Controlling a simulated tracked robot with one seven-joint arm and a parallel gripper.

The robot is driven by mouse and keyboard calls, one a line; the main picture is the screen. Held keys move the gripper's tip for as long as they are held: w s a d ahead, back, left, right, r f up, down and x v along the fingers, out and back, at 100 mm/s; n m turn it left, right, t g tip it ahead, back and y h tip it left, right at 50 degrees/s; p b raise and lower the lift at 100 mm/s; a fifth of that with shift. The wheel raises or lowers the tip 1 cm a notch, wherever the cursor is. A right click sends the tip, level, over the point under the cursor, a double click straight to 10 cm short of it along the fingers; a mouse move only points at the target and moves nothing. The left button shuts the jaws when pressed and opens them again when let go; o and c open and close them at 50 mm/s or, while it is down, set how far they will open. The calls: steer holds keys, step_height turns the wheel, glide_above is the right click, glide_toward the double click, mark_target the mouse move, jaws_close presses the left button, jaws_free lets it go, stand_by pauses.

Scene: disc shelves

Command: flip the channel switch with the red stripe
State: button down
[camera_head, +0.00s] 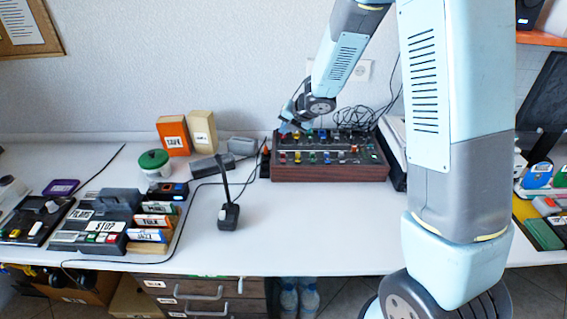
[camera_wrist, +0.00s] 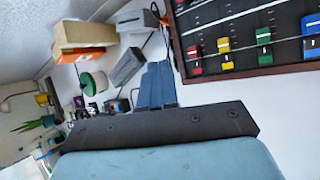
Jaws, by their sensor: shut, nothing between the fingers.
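The mixing console (camera_head: 330,172), a dark panel in a brown wooden case, stands at the back of the table. It carries rows of small coloured caps and switches. In the wrist view its corner shows at upper right, with a red cap (camera_wrist: 194,60), a yellow cap (camera_wrist: 225,52), a green cap (camera_wrist: 263,35) and a blue cap near the edge. I cannot tell which channel switch has the red stripe. My gripper (camera_head: 288,128) is over the console's back left corner. In the wrist view my gripper (camera_wrist: 157,72) is shut and empty, left of the console.
An orange box (camera_head: 173,138), a beige box (camera_head: 202,132) and a green-lidded jar (camera_head: 154,163) stand left of the console. A microphone (camera_head: 228,212) stands in front. Coiled black cable (camera_head: 345,118) lies behind the console. The table front is clear below the console.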

mark_target(285, 162)
steer(key=shift+f, duration=0.15)
steer(key=shift+s+a+f, duration=0.1)
steer(key=shift+s+f, duration=0.1)
steer(key=shift+f, duration=1.25)
steer(key=shift+s+d+f, duration=0.1)
steer(key=shift+s+f, duration=0.1)
steer(key=shift+f, duration=1.2)
steer(key=shift+s+a+f, duration=0.1)
steer(key=shift+s+f, duration=0.1)
steer(key=shift+f, duration=1.25)
steer(key=shift+s+f, duration=0.1)
steer(key=shift+f, duration=0.25)
steer(key=shift+f, duration=0.3)
steer(key=shift+r, duration=0.15)
steer(key=shift+r, duration=0.6)
